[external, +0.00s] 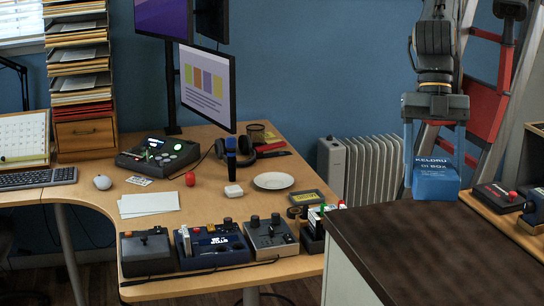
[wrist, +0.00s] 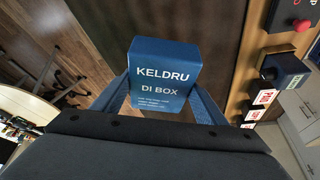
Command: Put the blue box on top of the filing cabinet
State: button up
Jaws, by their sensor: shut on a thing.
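The blue box (external: 436,183), with white "KELDRU DI BOX" lettering, is between the fingers of my gripper (external: 434,158). My gripper points down and is shut on it. The wrist view shows the box (wrist: 163,75) between the two blue fingers (wrist: 163,105). The filing cabinet (external: 430,250), with a dark brown top and pale side, stands at the lower right. The box is at the far edge of this top in the external view. The dark top (wrist: 205,25) lies beyond the box in the wrist view. I cannot tell whether the box touches it.
The cabinet top is bare. A wooden surface with control boxes (external: 497,194) borders it on the right. A desk (external: 210,200) with several devices stands at the left. A white radiator (external: 365,165) and a red-and-grey ladder (external: 484,80) stand behind.

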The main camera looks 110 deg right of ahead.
aim_at(425, 236)
jog(key=shift+f+p, duration=1.85)
jog(key=shift+f, duration=2.85)
jog(key=shift+f, duration=0.2)
jog(key=o, duration=1.4)
